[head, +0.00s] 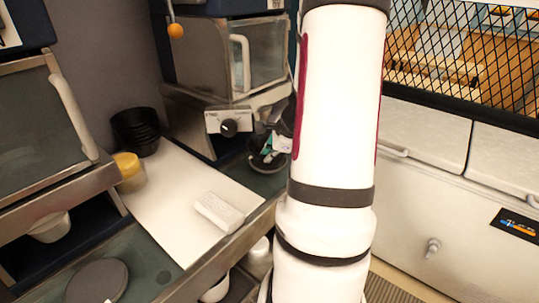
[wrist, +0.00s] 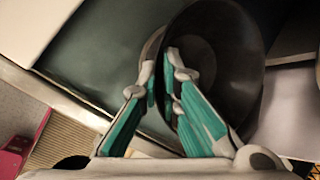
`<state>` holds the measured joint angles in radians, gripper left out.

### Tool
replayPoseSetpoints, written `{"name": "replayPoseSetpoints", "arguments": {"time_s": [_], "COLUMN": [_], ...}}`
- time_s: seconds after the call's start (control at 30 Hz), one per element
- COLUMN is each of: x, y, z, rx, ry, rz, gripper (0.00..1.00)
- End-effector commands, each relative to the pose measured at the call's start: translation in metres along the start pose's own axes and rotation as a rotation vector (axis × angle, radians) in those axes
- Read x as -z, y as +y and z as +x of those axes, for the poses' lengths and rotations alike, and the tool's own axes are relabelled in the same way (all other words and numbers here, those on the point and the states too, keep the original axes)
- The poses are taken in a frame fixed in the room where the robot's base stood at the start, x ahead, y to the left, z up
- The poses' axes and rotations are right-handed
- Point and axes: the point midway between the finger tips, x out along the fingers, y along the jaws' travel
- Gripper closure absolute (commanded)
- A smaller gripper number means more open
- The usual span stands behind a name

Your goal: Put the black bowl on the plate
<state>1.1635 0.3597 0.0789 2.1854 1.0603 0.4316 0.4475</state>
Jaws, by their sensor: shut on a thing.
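My gripper (head: 270,150) is partly hidden behind my arm in the head view. In the wrist view its green-padded fingers (wrist: 163,88) are closed on the rim of a black bowl (wrist: 232,60). The bowl (head: 264,162) is tilted, with its open side towards the wrist camera, above the dark counter beside the machine. I cannot tell if it touches the counter. A flat, round grey disc (head: 97,283), which looks like the plate, lies at the lower left of the head view, with nothing on it.
A white board (head: 165,205) bears a white block (head: 219,212). A machine with a knob (head: 228,127) stands behind. The left oven (head: 45,125) overhangs the counter.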

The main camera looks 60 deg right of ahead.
Motion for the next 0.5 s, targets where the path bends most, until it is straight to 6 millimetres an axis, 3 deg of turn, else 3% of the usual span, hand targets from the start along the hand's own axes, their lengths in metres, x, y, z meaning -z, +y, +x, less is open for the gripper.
{"name": "replayPoseSetpoints", "arguments": {"time_s": [0.23, 0.3, 0.33, 0.5], "x": [0.0008, 0.0008, 0.0008, 0.0008], "y": [0.0011, 0.0012, 0.0012, 0.0011], "z": [0.0034, 0.0024, 0.0023, 0.0021], "rx": [0.0, 0.0, 0.0, 0.0], "ry": [0.0, 0.0, 0.0, 0.0], "rz": [0.0, 0.0, 0.0, 0.0], "gripper": [1.0, 0.79, 0.74, 0.74]}}
